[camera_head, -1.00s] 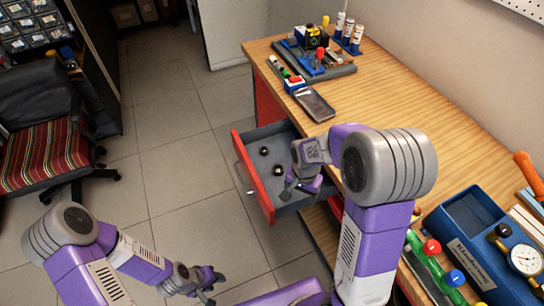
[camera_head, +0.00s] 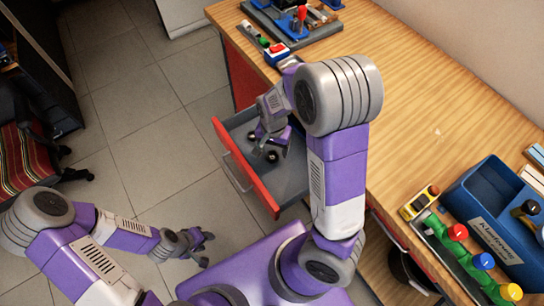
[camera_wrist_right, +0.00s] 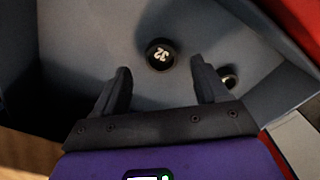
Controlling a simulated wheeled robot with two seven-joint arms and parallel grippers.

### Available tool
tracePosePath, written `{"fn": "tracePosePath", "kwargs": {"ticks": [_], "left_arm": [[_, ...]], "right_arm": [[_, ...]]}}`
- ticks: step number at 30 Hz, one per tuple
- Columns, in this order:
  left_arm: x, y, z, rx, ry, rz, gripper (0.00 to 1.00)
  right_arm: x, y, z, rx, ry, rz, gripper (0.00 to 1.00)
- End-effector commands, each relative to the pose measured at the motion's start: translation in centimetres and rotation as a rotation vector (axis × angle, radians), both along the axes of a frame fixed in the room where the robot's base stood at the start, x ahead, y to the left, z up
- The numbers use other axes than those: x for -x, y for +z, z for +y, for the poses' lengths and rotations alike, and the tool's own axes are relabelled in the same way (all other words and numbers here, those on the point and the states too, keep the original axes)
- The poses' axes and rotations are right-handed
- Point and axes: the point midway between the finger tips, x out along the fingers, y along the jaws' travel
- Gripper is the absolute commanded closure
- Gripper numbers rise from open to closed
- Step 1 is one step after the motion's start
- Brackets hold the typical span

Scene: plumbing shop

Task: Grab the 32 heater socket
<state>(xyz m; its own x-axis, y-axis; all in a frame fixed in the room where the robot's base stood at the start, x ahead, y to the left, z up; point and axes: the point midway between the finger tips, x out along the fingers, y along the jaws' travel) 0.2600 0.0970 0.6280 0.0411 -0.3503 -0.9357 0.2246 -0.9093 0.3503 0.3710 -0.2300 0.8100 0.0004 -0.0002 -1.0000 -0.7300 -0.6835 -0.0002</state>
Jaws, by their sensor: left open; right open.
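The 32 heater socket (camera_wrist_right: 160,54) is a small black round piece with a white "32" on its top. It lies on the grey floor of the open drawer (camera_head: 262,196). A second small dark socket (camera_wrist_right: 228,78) lies to its right, partly hidden by a finger of my right gripper. My right gripper (camera_wrist_right: 163,72) is open and empty, with the 32 socket just beyond and between its fingertips in the wrist view. In the head view the right gripper (camera_head: 268,137) is inside the drawer, partly covering the sockets. My left gripper (camera_head: 205,247) is open and empty above the floor.
The drawer has a red front and grey walls close around my right gripper. The wooden workbench (camera_head: 430,110) stands above it. A blue box (camera_head: 490,215) and colored-capped tools lie at the bench's right. A striped chair (camera_head: 25,165) stands at left.

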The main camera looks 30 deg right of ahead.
Motion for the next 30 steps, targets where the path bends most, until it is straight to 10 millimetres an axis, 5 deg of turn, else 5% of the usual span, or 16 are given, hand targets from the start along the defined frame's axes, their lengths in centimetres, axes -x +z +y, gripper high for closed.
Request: {"fn": "tracePosePath", "kwargs": {"ticks": [5, 13, 24, 30], "left_arm": [[0.0, -1.8, 0.0, 0.0, 0.0, 0.0, 0.57], [0.0, -1.7, 0.0, 0.0, 0.0, -0.001, 0.57], [0.0, -1.7, 0.0, 0.0, 0.0, -0.001, 0.57], [0.0, -1.7, 0.0, 0.0, 0.0, -0.001, 0.57]], "right_arm": [[0.1, -3.0, 0.1, 0.0, -0.003, 0.003, 0.27], [0.0, -3.1, 0.2, -0.001, -0.001, 0.001, 0.28], [0.0, -3.1, 0.2, 0.0, -0.001, 0.0, 0.85], [0.0, -3.0, 0.2, -0.001, -0.001, -0.001, 0.88]]}}
